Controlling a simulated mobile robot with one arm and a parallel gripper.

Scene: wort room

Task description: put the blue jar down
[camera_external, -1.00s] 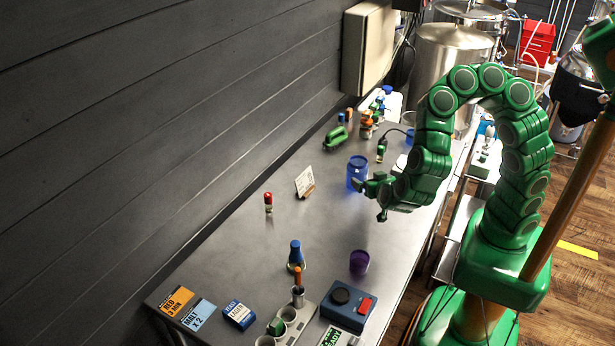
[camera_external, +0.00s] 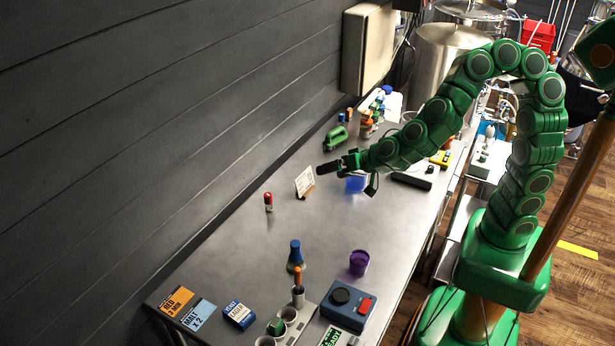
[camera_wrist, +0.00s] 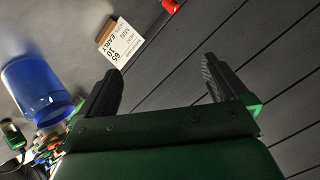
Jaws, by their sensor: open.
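The blue jar (camera_wrist: 35,92) stands on the steel bench, at the left in the wrist view, outside my jaws. In the external view only part of the blue jar (camera_external: 355,184) shows below my arm; the rest is hidden behind it. My gripper (camera_external: 330,167) is open and empty, its fingers pointing left toward the wall, above the bench. In the wrist view the two dark fingers (camera_wrist: 163,82) are spread wide with only the wall between them.
A white card on a wooden stand (camera_external: 304,182) is close to my fingers. A red-capped vial (camera_external: 268,202), a purple cup (camera_external: 359,262) and a blue-topped flask (camera_external: 295,254) stand nearer the front. The bench (camera_external: 235,265) has bare room around them. The dark wall runs along the left.

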